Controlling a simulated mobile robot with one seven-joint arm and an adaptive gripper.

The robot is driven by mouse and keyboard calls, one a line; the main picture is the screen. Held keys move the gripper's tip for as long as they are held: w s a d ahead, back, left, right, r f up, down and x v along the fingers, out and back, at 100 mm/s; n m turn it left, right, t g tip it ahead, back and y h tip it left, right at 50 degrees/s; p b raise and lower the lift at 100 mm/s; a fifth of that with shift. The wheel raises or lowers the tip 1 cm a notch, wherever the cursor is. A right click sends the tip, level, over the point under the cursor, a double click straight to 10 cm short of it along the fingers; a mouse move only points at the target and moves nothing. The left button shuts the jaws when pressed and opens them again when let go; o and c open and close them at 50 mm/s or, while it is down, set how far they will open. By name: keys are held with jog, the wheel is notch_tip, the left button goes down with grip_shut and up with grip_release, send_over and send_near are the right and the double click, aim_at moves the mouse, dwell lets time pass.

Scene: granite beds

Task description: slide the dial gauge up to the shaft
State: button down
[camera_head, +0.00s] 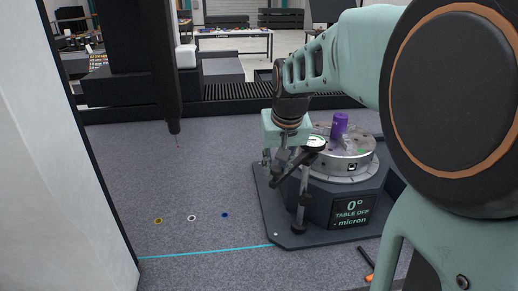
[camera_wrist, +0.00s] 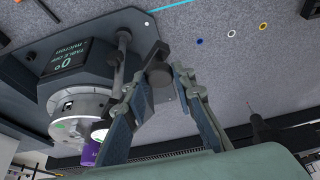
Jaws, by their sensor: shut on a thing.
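The dial gauge (camera_head: 315,142) has a round pale face on a black stand (camera_head: 299,228) with an upright rod. It stands at the front left of a rotary table. A short purple cylinder (camera_head: 339,123), apparently the shaft, stands upright on the round metal top; it also shows in the wrist view (camera_wrist: 90,153). My gripper (camera_head: 281,160) is left of the gauge, with its fingers closed around a dark part of the stand. In the wrist view that part (camera_wrist: 159,74) sits between my fingertips (camera_wrist: 156,84). Exact finger contact and the gauge's tip are hidden.
The rotary table (camera_head: 352,212) reads 0° and TABLE OFF. A dark probe (camera_head: 174,125) hangs over the granite at left. Three small rings, yellow (camera_head: 158,221), white (camera_head: 192,218) and blue (camera_head: 225,215), lie on it. An orange-handled tool (camera_head: 369,277) lies in front. The left granite is mostly clear.

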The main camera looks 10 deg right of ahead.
jog(key=p, duration=0.4)
send_over(304, 155)
jog(key=shift+s+a, duration=0.15)
jog(key=shift+r, duration=0.1)
jog(key=c, duration=1.6)
grip_release()
jog(key=shift+w+d, duration=0.2)
jog(key=shift+d, duration=0.05)
jog(key=shift+a, duration=0.1)
jog(key=shift+s, duration=0.1)
jog(key=v, duration=1.2)
